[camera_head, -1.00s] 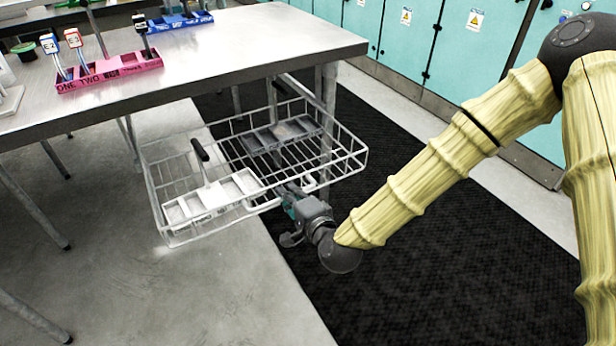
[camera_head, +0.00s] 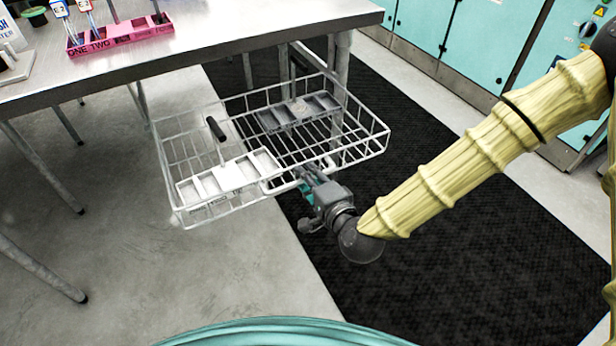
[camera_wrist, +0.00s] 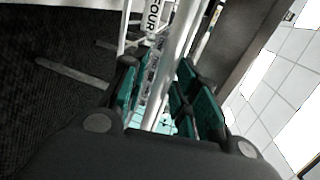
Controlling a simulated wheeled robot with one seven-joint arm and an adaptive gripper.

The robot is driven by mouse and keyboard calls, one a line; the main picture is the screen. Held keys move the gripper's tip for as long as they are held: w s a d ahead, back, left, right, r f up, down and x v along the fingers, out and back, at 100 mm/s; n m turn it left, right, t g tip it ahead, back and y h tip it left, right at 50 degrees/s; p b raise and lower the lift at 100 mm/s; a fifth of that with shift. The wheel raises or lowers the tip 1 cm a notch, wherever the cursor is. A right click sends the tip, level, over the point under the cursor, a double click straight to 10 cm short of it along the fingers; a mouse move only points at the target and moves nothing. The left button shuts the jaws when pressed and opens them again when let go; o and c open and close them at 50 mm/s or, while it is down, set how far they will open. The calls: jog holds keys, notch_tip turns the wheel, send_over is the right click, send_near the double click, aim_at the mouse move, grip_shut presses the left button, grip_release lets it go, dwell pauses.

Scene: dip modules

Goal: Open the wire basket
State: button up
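The white wire basket (camera_head: 374,150) stands pulled out from under the table's edge. It holds a pale compartmented tray (camera_head: 232,176) at its front left and a dark grey one (camera_head: 297,113) at the back. My gripper (camera_head: 308,176) is at the middle of the basket's front side, around its white handle bar. The exact contact is partly hidden by the fingers.
The steel table (camera_head: 260,32) is above and behind the basket, with a pink module tray (camera_head: 120,33) on it. Its legs stand beside and behind the basket. A black mat (camera_head: 450,200) covers the floor at right. Teal cabinets (camera_head: 480,40) line the back.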

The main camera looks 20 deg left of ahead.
jog(key=shift+s, duration=0.1)
jog(key=v, duration=0.7)
dwell(0.4)
jog(key=shift+d, duration=0.15)
jog(key=s+d+f+n+g+h, duration=0.25)
jog(key=d+f, duration=0.25)
jog(key=f, duration=0.3)
jog(key=s+d+f+n+g+h, duration=0.1)
jog(key=s+d+f, duration=0.2)
jog(key=d+f, duration=0.3)
jog(key=s+d+f+n+g+h, duration=0.1)
jog(key=s+d+f+g+h, duration=0.15)
jog(key=f, duration=0.65)
jog(key=s+d+f+n+g+h, duration=0.1)
jog(key=s+d+f+g+h, duration=0.15)
jog(key=s+d, duration=0.35)
jog(key=s+d+f+n+g+h, duration=0.1)
jog(key=s+d+f, duration=0.3)
jog(key=d, duration=0.5)
jog(key=s+d+f+n+g+h, duration=0.1)
jog(key=s+d+f+n+h, duration=0.2)
jog(key=d, duration=0.4)
notch_tip(320, 180, up, 20)
jog(key=s+m+y+p, duration=0.1)
jog(key=p, duration=1.9)
jog(key=shift+r, duration=0.15)
